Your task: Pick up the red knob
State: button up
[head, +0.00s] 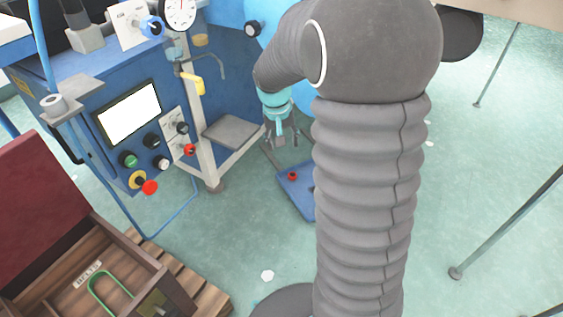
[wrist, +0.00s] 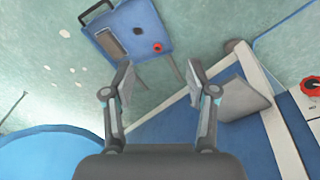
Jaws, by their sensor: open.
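A small red knob (head: 292,176) sits on a blue plate-like unit (head: 303,203) low behind my arm in the head view. In the wrist view the red knob (wrist: 157,47) is on the face of the same blue unit (wrist: 133,22), above and between my fingertips. My gripper (head: 281,140) hangs in the air above the unit, fingers pointing down. In the wrist view my gripper (wrist: 159,75) is open and empty, apart from the knob. My arm hides part of the blue unit in the head view.
A blue machine (head: 100,120) at left carries a red mushroom button (head: 149,188) and another small red knob (head: 190,150). A grey frame with a plate (head: 232,133) stands beside my gripper. An open wooden box (head: 95,275) is at lower left. Floor at right is largely clear.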

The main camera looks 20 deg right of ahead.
jog(key=w+d+f+m+g+b, duration=0.15)
jog(key=w+f, duration=0.25)
jog(key=f, duration=0.4)
jog(key=w+d+f+b, duration=0.1)
jog(key=w+d+f, duration=0.3)
jog(key=f, duration=0.5)
jog(key=m+t+h+b, duration=0.2)
jog(key=m, duration=0.7)
send_near(293, 174)
jog(key=x, duration=0.2)
jog(key=shift+s+f, duration=0.2)
jog(key=shift+f, duration=0.15)
jog(key=shift+w+b+x, duration=0.1)
jog(key=shift+b+x, duration=0.3)
jog(key=shift+x, duration=1.5)
jog(key=shift+w+b+x, duration=0.15)
jog(key=shift+b+x, duration=0.2)
jog(key=shift+x, duration=1.55)
jog(key=shift+r, duration=0.1)
jog(key=c, duration=0.9)
